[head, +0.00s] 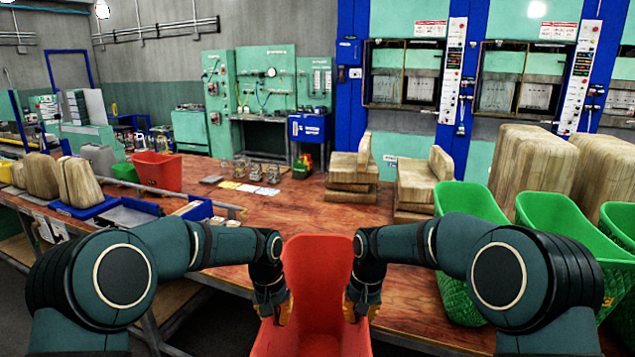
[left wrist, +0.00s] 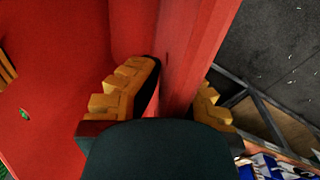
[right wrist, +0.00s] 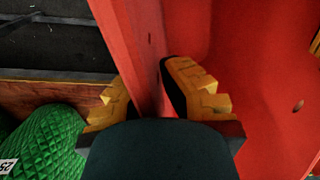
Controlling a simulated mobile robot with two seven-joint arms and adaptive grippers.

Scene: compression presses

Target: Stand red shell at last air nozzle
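A red open shell (head: 318,265), shaped like a bin, is in front of me at the table's near edge, between my two grippers. My left gripper (head: 273,308) is shut on its left wall; the left wrist view shows yellow fingers on both sides of the red wall (left wrist: 195,50). My right gripper (head: 362,303) is shut on its right wall, with fingers on both sides of the red wall (right wrist: 140,50) in the right wrist view. The shell's lower end is cut off by the frame. A second red bin (head: 158,172) stands at the table's far left. I cannot identify an air nozzle for sure.
The wooden table (head: 310,208) is clear in the middle. Small metal fixtures (head: 255,172) and cards stand toward its back. Blue trays (head: 85,207) lie left. Presses (head: 405,80) stand behind.

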